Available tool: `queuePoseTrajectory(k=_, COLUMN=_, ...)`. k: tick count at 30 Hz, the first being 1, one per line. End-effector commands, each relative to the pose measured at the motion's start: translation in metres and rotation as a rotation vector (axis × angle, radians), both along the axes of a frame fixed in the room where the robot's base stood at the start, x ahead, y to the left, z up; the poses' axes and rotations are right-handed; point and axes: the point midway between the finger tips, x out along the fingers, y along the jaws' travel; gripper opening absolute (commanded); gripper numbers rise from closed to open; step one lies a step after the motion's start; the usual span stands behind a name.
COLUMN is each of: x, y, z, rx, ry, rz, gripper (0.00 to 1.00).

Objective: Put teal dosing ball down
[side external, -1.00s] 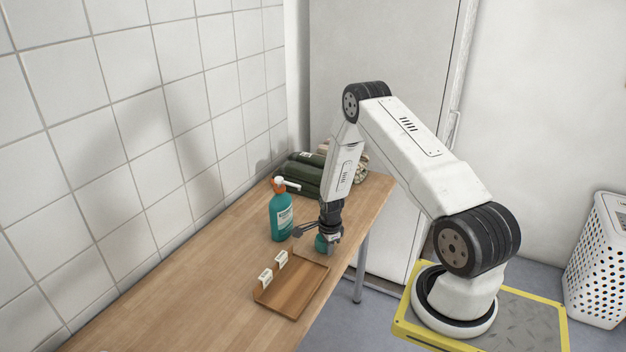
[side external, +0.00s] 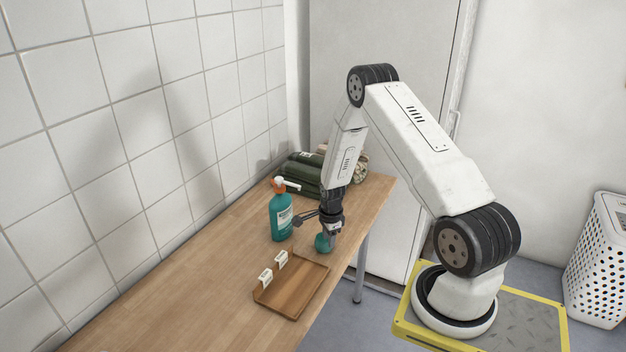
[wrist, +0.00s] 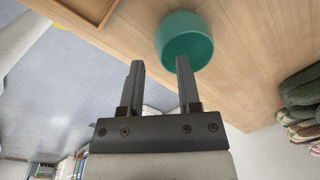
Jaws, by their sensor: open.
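The teal dosing ball (side external: 322,243) rests on the wooden table, just behind the tray's far edge and near the table's right edge. In the wrist view the dosing ball (wrist: 184,40) shows as a round teal cup beyond the fingertips, near the right finger. My gripper (side external: 332,232) is just above the ball in the side view and is tilted. In the wrist view my gripper (wrist: 160,66) has its two fingers apart with nothing between them.
A teal pump bottle (side external: 281,217) stands to the left. Dark green rolls (side external: 303,172) lie at the back. The table's left front (side external: 180,290) is clear.

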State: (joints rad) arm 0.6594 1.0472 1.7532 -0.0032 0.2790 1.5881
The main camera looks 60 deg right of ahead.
Motion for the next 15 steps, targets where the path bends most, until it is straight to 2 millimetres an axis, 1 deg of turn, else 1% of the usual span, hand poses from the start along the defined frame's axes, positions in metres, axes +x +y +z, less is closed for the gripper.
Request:
queuePoseTrajectory(k=3, x=-0.001, y=0.000, z=0.016, rx=-0.001, ry=-0.001, rz=0.000, gripper=0.43)
queuePoseTrajectory(k=15, x=-0.003, y=0.002, z=0.063, rx=-0.001, ry=-0.001, rz=0.000, gripper=0.43)
